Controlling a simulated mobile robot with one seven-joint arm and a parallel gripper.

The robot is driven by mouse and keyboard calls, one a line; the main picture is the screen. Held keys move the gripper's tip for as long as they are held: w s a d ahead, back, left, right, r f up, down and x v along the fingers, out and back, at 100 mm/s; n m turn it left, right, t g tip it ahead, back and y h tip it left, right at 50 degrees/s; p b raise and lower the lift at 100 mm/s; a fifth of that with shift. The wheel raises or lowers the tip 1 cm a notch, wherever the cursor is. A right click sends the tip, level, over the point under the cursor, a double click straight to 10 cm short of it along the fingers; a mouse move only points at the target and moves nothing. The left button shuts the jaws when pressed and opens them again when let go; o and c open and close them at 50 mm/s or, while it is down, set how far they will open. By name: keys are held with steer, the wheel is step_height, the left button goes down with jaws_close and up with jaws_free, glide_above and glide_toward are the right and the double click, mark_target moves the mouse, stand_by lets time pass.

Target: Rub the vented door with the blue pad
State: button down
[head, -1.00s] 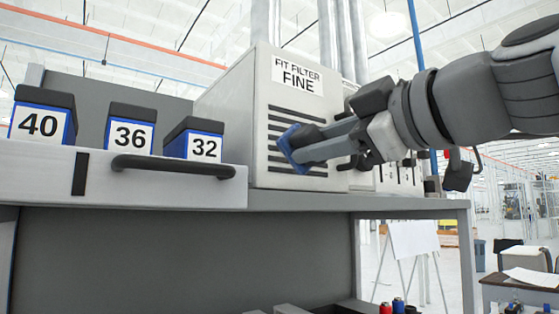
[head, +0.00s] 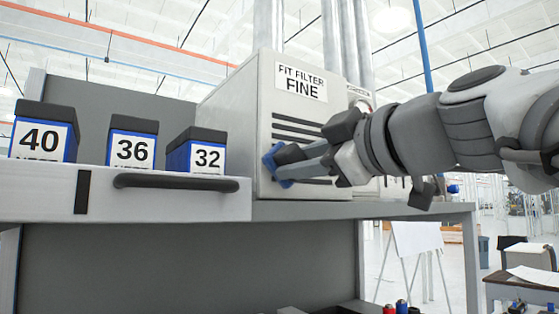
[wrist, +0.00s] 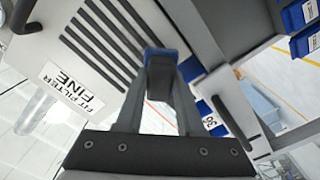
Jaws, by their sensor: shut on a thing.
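The vented door (head: 263,130) is the pale front of a cabinet labelled "FIT FILTER FINE", with dark horizontal slots. My gripper (head: 283,162) reaches in from the right and is shut on the blue pad (head: 270,166). The pad is at the left part of the door, over the lower slots, and looks to be against its face. In the wrist view the pad (wrist: 159,52) shows between the fingertips, next to the ends of the slots on the door (wrist: 75,50). The gripper hides part of the slots, and contact is hard to confirm.
A shelf with a dark bar handle (head: 175,182) holds three blue boxes marked 40 (head: 42,138), 36 (head: 131,148) and 32 (head: 206,156), left of the cabinet. The grey bench (head: 330,209) runs under the cabinet. A white easel board (head: 415,238) stands behind at the lower right.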

steer(key=shift+x, duration=1.05)
steer(key=shift+b, duration=0.3)
steer(key=shift+w+d+f+b, duration=0.15)
steer(key=shift+w+d+b, duration=0.4)
steer(key=shift+d, duration=0.25)
steer(key=w+d+b, duration=0.1)
steer(key=d, duration=0.1)
steer(key=w+d+b, duration=0.1)
steer(key=w+d, duration=0.1)
steer(key=shift+d, duration=0.25)
